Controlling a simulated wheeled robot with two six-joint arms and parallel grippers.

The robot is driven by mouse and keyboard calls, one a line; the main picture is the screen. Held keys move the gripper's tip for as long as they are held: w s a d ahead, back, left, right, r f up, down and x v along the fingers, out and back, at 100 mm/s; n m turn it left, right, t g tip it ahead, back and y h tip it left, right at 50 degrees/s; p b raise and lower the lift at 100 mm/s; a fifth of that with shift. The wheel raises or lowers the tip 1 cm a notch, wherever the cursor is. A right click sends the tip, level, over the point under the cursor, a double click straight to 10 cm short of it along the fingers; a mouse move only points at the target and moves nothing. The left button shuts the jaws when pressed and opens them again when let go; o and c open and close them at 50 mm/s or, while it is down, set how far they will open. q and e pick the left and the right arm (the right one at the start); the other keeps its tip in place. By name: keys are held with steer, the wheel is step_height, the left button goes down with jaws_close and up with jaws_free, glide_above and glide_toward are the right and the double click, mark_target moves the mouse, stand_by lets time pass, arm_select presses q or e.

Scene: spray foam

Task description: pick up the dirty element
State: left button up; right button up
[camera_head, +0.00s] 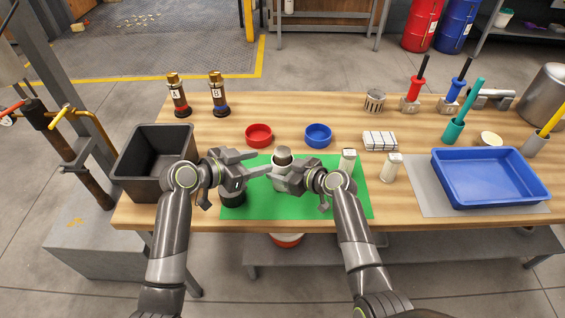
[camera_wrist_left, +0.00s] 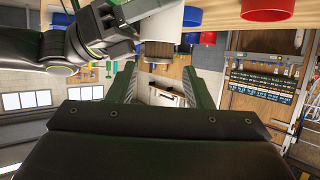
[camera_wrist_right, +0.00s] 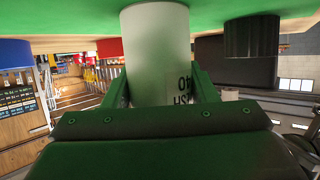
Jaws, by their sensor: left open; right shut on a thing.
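A white cylinder (camera_wrist_right: 156,40) with dark lettering, partly reading "40" and "SH", stands between my right gripper's fingers (camera_wrist_right: 160,92) in the right wrist view. In the head view it has a greyish top (camera_head: 282,152) and is upright over the green mat (camera_head: 262,206). My right gripper (camera_head: 283,176) is shut on it from the right. My left gripper (camera_head: 262,163) is open and empty, its fingers pointing at the cylinder from the left. The left wrist view shows a brownish upper part (camera_wrist_left: 158,49) beyond the open fingers (camera_wrist_left: 152,80). Which part is the dirty element I cannot tell.
A dark round piece (camera_head: 233,198) stands beneath my left gripper. A black bin (camera_head: 150,155) is at left. Red (camera_head: 259,135) and blue (camera_head: 318,136) dishes lie behind the mat. Two small white containers (camera_head: 391,168) (camera_head: 347,160) and a blue tray (camera_head: 490,178) are at right.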

mark_target(276, 156)
arm_select(q)
steer(key=shift+r+x, duration=0.2)
steer(key=shift+x, duration=1.4)
steer(key=shift+r+x, duration=0.15)
steer(key=shift+x, duration=1.5)
steer(key=shift+d, duration=0.1)
steer(key=shift+c, duration=0.3)
steer(key=c, duration=0.6)
arm_select(e)
steer(key=o, duration=1.3)
steer(key=shift+c, duration=0.2)
arm_select(q)
step_height(276, 156, up, 10)
arm_select(e)
steer(key=shift+d, duration=0.1)
steer(key=v, duration=1.2)
